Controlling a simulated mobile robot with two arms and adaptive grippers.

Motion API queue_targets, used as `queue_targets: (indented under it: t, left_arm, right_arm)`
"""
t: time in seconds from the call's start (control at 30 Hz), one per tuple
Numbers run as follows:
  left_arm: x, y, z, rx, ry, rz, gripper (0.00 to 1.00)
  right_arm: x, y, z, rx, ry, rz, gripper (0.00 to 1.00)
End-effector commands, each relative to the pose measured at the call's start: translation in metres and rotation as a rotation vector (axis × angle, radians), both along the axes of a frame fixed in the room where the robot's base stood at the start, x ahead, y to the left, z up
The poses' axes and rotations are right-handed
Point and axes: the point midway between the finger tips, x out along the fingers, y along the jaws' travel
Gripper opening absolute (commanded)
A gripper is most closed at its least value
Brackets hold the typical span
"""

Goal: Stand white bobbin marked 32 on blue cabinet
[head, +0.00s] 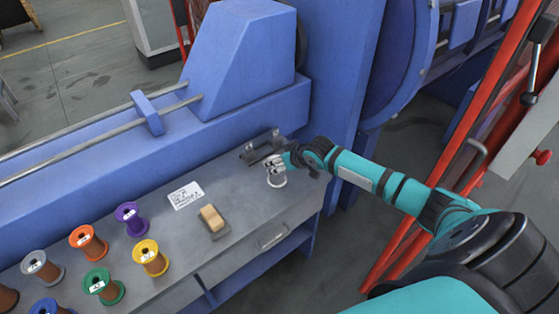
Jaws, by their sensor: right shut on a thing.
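The white bobbin (277,182) is upright at the right end of the blue cabinet's grey top (241,197). My right gripper (279,163) is shut on it from the right and hides part of it. Its number cannot be read here. Its lower flange shows over the grey top, but I cannot tell whether it touches the surface. My left gripper is not in view.
Purple (131,219), orange (88,243), yellow (150,258), green (103,287) and grey (42,267) bobbins stand to the left. A label card (186,195), a tan block (212,217) and a dark bracket (262,148) lie nearer the white bobbin. A red frame (455,150) rises at right.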

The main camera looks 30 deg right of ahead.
Motion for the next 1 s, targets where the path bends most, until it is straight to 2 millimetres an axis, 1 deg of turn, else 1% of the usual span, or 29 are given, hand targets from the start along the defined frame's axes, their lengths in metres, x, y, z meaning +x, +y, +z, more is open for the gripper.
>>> queue_targets:
  t: [0.03, 0.17, 0.2, 0.33, 0.37, 0.6, 0.73, 0.87, 1.0]
  left_arm:
    - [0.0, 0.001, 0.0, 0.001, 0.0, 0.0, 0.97]
    - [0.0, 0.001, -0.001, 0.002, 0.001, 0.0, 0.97]
    - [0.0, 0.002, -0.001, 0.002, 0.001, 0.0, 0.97]
    - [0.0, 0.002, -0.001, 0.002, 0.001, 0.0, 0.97]
    - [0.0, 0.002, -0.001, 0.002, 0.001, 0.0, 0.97]
    - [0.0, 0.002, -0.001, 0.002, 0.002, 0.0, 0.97]
    - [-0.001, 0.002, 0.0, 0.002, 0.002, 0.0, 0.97]
    - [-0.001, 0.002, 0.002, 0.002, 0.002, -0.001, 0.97]
    - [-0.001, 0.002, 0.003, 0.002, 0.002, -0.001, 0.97]
  right_arm:
    - [0.001, 0.0, 0.002, 0.001, -0.006, 0.0, 0.04]
    - [0.001, 0.0, 0.0, 0.001, -0.005, 0.0, 0.04]
    - [0.0, 0.0, -0.002, 0.0, 0.0, 0.0, 0.65]
    - [0.0, 0.0, -0.002, 0.0, 0.0, 0.0, 0.82]
    - [0.0, 0.0, -0.002, 0.0, 0.0, 0.0, 0.85]
    - [0.0, 0.0, -0.001, 0.0, 0.0, 0.0, 0.85]
    - [-0.003, 0.0, 0.004, -0.001, -0.001, 0.001, 0.85]
    - [-0.016, -0.002, 0.017, -0.002, -0.001, 0.002, 0.85]
    - [-0.038, -0.005, 0.038, -0.004, 0.0, 0.003, 0.85]
